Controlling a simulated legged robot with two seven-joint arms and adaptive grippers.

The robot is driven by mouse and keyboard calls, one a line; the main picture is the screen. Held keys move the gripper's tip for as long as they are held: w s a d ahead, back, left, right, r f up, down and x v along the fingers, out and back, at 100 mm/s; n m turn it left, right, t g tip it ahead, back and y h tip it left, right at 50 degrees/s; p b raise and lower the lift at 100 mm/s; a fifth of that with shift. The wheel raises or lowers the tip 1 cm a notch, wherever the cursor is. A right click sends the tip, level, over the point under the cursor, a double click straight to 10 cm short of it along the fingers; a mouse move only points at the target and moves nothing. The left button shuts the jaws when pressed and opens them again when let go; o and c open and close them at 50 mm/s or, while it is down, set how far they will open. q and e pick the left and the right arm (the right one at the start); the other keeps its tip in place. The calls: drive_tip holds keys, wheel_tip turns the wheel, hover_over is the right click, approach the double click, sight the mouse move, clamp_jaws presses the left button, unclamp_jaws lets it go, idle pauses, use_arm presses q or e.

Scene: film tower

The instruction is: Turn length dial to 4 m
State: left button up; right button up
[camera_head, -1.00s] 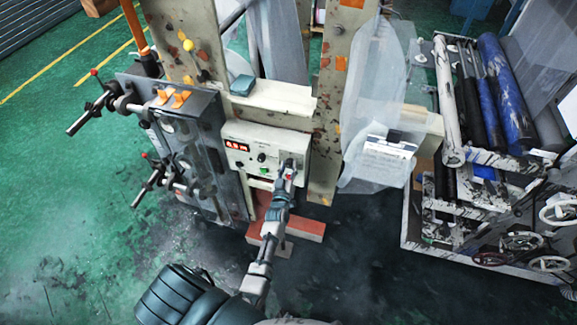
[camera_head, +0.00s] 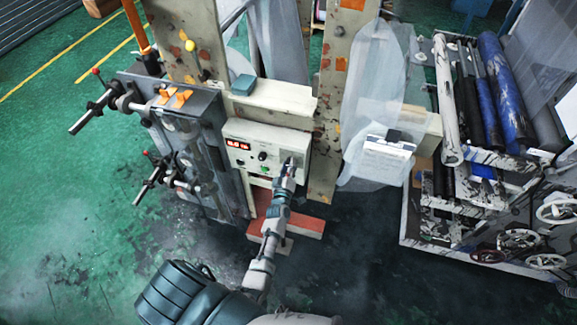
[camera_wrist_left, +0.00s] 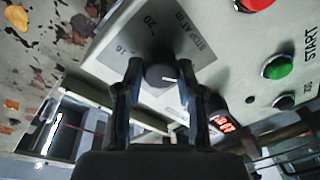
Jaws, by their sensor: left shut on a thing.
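The length dial (camera_wrist_left: 160,74) is a dark round knob on a pale scale plate marked 10, 20 and "STOP AT M", seen in the left wrist view. My left gripper (camera_wrist_left: 162,84) is shut on the dial, one finger on each side. In the head view the left gripper (camera_head: 289,167) is at the right part of the cream control panel (camera_head: 262,136) and covers the dial. My right gripper is not in view.
The panel carries a lit red display (camera_head: 238,145), too small to read surely. Near the dial are a green START button (camera_wrist_left: 278,67), a red button (camera_wrist_left: 256,4) and a dark button (camera_wrist_left: 285,102). A lever unit (camera_head: 185,130) stands left, a roller rack (camera_head: 475,120) right.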

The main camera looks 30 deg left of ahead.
use_arm(q)
drive_tip(key=shift+d+f, duration=0.2)
drive_tip(key=shift+f, duration=0.25)
drive_tip(key=o, duration=1.1)
drive_tip(key=shift+c, duration=0.2)
drive_tip(key=shift+o, duration=0.5)
drive_tip(key=shift+w+r, duration=0.1)
drive_tip(key=shift+w, duration=0.1)
drive_tip(key=shift+s+r, duration=0.1)
drive_tip(key=v, duration=1.2)
drive_tip(key=shift+f, duration=0.2)
